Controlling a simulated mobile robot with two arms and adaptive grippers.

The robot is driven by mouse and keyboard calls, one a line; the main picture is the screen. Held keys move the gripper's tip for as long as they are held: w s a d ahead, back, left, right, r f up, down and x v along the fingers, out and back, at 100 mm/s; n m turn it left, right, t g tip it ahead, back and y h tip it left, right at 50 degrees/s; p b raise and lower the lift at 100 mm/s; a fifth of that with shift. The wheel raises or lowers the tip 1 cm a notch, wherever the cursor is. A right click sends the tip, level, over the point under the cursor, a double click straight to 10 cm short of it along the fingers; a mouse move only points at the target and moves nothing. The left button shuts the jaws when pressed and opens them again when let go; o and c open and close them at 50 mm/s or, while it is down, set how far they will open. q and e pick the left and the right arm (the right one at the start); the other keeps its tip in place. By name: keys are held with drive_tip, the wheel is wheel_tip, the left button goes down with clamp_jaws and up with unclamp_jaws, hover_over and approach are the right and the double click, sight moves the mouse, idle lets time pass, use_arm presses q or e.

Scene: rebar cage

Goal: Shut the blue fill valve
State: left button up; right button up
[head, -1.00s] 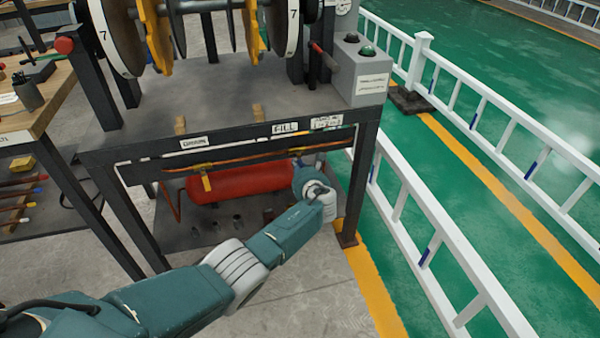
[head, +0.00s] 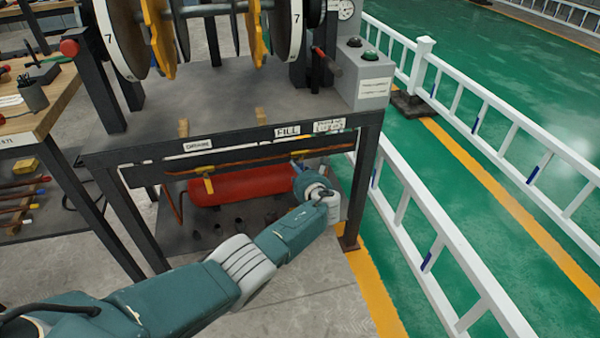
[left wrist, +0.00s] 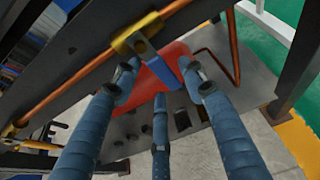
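The blue fill valve shows in the left wrist view as a blue lever (left wrist: 168,68) on a brass body (left wrist: 138,41), set on a copper pipe under the bench frame. The lever slants down from the brass body, away from the pipe's line. My left gripper (left wrist: 160,78) has its blue fingers spread, with the lever between the two upper fingertips. I cannot tell whether a finger touches it. In the head view my left gripper (head: 298,172) is under the bench's front rail, below the FILL label (head: 287,131), and the valve is hard to make out. My right gripper is not in view.
A yellow-handled valve (head: 208,184) hangs farther left on the copper pipe (head: 240,155). A red tank (head: 235,186) lies on the lower shelf behind. The bench leg (head: 362,185) and white railing (head: 425,220) stand close on the right.

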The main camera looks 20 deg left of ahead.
use_arm(q)
drive_tip(key=shift+d+r, duration=0.1)
drive_tip(key=shift+d, duration=0.05)
drive_tip(key=v, duration=1.1)
drive_tip(key=shift+s+r, duration=0.15)
drive_tip(key=shift+s, duration=0.2)
drive_tip(key=shift+d, duration=0.1)
